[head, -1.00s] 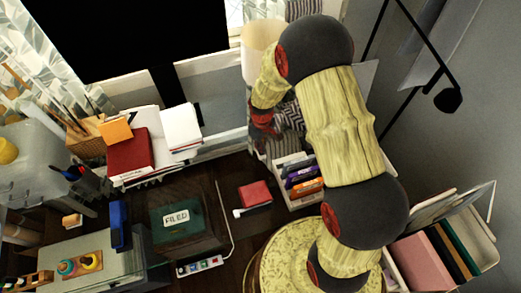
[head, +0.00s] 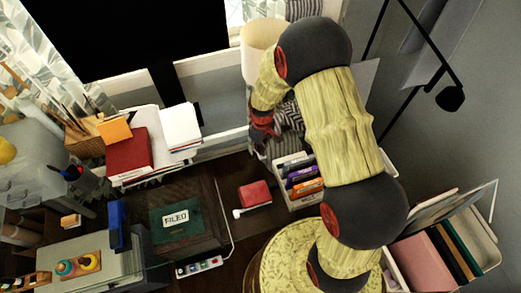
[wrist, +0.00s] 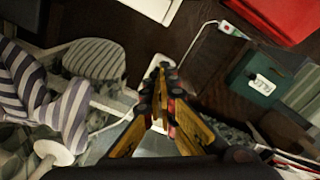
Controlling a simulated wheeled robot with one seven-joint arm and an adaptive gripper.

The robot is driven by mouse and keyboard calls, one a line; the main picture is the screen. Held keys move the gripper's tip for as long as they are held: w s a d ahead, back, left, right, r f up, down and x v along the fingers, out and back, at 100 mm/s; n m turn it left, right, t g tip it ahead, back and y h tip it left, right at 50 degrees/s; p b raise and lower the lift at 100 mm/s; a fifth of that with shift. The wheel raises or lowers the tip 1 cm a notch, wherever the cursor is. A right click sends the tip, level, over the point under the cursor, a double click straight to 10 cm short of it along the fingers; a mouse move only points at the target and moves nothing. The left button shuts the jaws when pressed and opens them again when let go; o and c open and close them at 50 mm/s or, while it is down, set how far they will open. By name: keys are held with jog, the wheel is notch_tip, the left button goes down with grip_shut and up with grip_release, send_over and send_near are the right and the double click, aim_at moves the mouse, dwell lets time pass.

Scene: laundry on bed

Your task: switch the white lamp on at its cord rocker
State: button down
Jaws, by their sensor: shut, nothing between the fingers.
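The white lamp shows in the head view as a cream shade (head: 262,36) by the window, partly behind my arm. Its base is hidden there. My gripper (head: 262,132) is below the shade, beside striped cloth. Another pale cord stretch shows left of the fingers.
A dark green box labelled FILED (head: 172,222) stands on the dark surface, with the power strip (head: 199,266) in front. A red box (head: 254,194) and a white bin of files (head: 300,182) are near my arm. Striped cloth (wrist: 92,58) lies left of my fingers.

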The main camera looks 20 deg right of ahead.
jog(key=shift+f, duration=0.45)
dwell(0.4)
jog(key=shift+r+p, duration=2.05)
jog(key=shift+r, duration=1.5)
jog(key=s+r+m+t+b, duration=0.2)
jog(key=s+r+m+b, duration=0.1)
jog(key=s+r, duration=0.8)
jog(key=s+r+m+t+b, duration=0.3)
jog(key=s+r+b, duration=0.2)
jog(key=s+r, duration=0.6)
notch_tip(320, 180, up, 7)
jog(key=shift+t, duration=0.3)
